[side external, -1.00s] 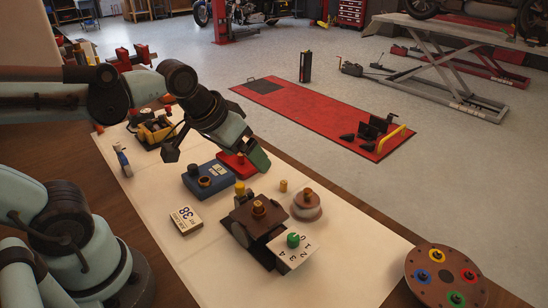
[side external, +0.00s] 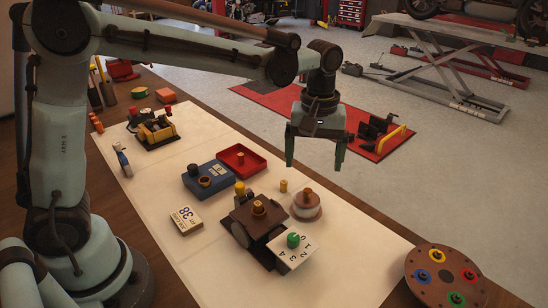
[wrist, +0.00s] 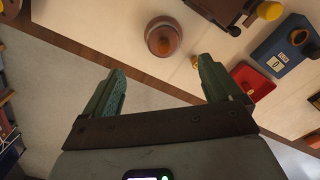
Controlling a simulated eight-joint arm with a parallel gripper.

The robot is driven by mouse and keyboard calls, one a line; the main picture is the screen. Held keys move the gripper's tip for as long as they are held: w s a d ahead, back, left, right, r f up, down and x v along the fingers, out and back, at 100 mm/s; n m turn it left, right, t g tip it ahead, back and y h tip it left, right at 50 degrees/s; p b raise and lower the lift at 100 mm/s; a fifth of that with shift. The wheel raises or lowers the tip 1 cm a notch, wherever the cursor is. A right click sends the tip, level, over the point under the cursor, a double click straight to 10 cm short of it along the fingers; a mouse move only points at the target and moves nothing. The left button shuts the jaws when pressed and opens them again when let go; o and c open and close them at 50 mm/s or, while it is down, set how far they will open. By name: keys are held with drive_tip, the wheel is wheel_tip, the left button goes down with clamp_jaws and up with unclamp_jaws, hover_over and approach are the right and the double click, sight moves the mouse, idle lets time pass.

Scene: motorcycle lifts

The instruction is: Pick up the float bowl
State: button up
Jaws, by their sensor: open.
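A round piece with a pale rim and a brown, knobbed top, which looks like the float bowl (side external: 307,205), stands on the pale mat near the far edge of the bench. In the wrist view the float bowl (wrist: 163,38) shows beyond the fingertips, roughly centred between them. My gripper (side external: 314,166) points down with green fingers spread wide and nothing between them. It hangs above and apart from the bowl, by the bench's far edge. In the wrist view my gripper (wrist: 161,66) is also empty, with bench edge and floor behind it.
A small brass piece (side external: 283,186) stands close to the bowl. A red tray (side external: 241,161) and a blue box (side external: 207,180) lie left. The mat's right end is clear.

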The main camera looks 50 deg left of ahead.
sight(308, 190)
wheel_tip(308, 190, down, 6)
drive_tip(key=shift+f, duration=0.15)
drive_tip(key=shift+a+f, duration=0.2)
drive_tip(key=shift+f, duration=1.15)
drive_tip(key=shift+a+f, duration=0.2)
drive_tip(key=shift+f, duration=1.1)
drive_tip(key=c, duration=1.2)
drive_tip(key=shift+o, duration=0.2)
drive_tip(key=shift+r, duration=0.1)
